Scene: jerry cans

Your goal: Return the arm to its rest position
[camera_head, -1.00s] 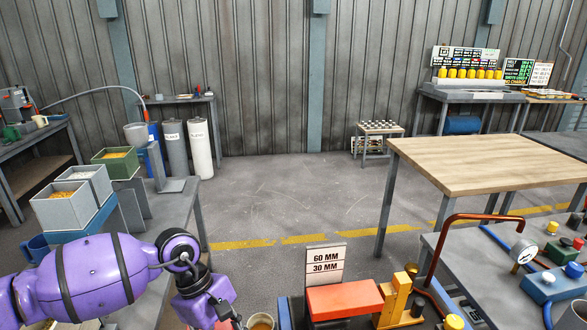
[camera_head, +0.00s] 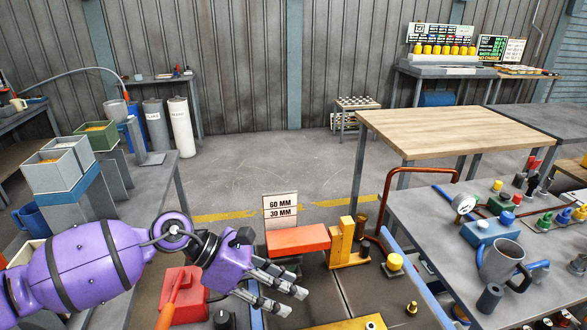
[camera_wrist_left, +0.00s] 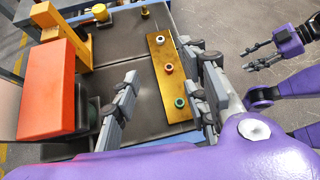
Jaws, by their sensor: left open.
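My left arm is purple and comes in from the left in the head view. Its gripper (camera_head: 278,290) is open and empty, above the near-left part of the dark workbench. In the left wrist view the gripper's fingers (camera_wrist_left: 165,100) are spread apart, with a brass plate (camera_wrist_left: 170,75) carrying small coloured fittings beyond them. My right gripper (camera_wrist_left: 262,52) shows at the right of the wrist view, over the floor, with its fingers apart and nothing between them. It is not in the head view.
A red-orange block (camera_head: 298,240) and yellow bracket (camera_head: 348,245) stand close beyond the left gripper. A red box (camera_head: 183,295) lies beside it. A grey mug (camera_head: 502,262) is on the right bench. Open floor (camera_head: 270,175) lies behind.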

